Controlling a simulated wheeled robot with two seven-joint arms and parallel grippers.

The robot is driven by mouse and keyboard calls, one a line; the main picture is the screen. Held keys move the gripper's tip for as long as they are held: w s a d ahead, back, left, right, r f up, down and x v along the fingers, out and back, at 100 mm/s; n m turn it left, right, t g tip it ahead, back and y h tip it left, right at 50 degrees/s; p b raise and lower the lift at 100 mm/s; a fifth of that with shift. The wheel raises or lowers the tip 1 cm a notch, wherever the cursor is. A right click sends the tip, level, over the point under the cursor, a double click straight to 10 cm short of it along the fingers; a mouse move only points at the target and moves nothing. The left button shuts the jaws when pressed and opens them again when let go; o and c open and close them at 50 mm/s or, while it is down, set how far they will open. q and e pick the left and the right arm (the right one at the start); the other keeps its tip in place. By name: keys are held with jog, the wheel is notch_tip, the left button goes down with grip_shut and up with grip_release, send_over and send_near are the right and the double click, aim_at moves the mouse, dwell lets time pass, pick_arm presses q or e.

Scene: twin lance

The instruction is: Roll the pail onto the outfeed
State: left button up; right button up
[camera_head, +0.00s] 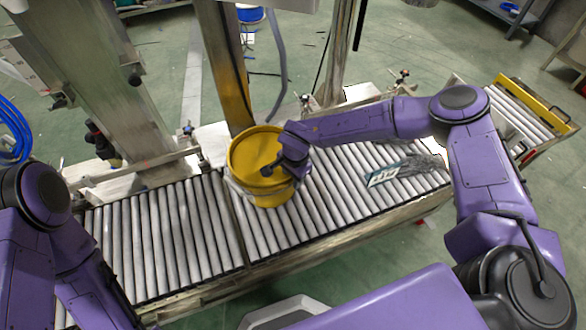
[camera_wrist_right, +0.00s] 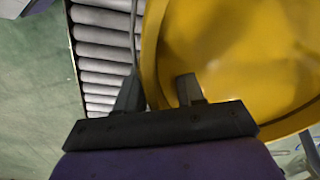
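The yellow pail (camera_head: 255,150) stands upright on the roller conveyor (camera_head: 175,235), near its middle. It fills the right side of the right wrist view (camera_wrist_right: 240,50), where its open top and inside show. My right gripper (camera_head: 272,168) is at the pail's rim on the right side. In the wrist view the right gripper (camera_wrist_right: 160,92) has its fingers apart, one outside the rim and one over the pail's inside, with gaps visible beside the rim. My left arm shows at the left, but its gripper is out of view. Which stretch is the outfeed is not marked.
A clear bag with a label (camera_head: 405,170) lies on the rollers to the right of the pail. A yellow bar (camera_head: 532,103) edges the conveyor's far right section. A yellow and grey post (camera_head: 226,65) stands right behind the pail. The rollers left of the pail are bare.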

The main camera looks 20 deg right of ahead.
jog(key=shift+a+f, duration=0.1)
jog(key=shift+f, duration=0.5)
grip_shut()
dwell(0.9)
